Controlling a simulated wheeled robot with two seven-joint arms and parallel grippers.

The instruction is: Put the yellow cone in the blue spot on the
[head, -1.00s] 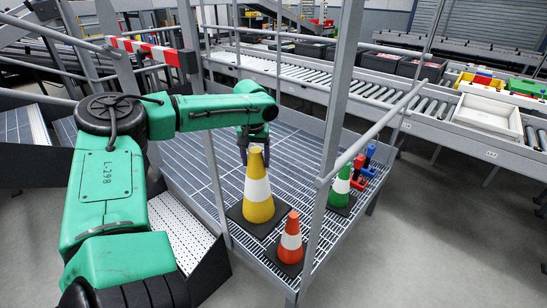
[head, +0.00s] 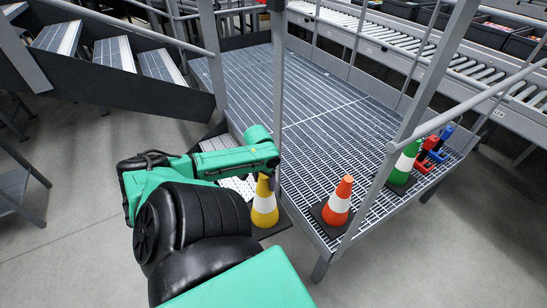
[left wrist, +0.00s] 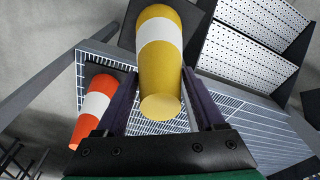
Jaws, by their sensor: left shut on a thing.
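The yellow cone (head: 264,213) with a white band and dark square base is beside the post at the catwalk's left edge in the head view. My left gripper (head: 266,180) is at its top. In the left wrist view the two dark fingers (left wrist: 157,108) are shut on either side of the yellow cone's tip (left wrist: 162,75). I cannot tell whether its base touches anything. No blue spot can be made out on the grated catwalk (head: 300,100). My right gripper is not in view.
An orange cone (head: 337,200) stands right of the post, and a green cone (head: 404,166) farther right by red (head: 427,152) and blue (head: 442,137) objects. Grey posts and rails (head: 418,85) edge the catwalk. White perforated steps (left wrist: 247,45) adjoin it. The catwalk's middle is clear.

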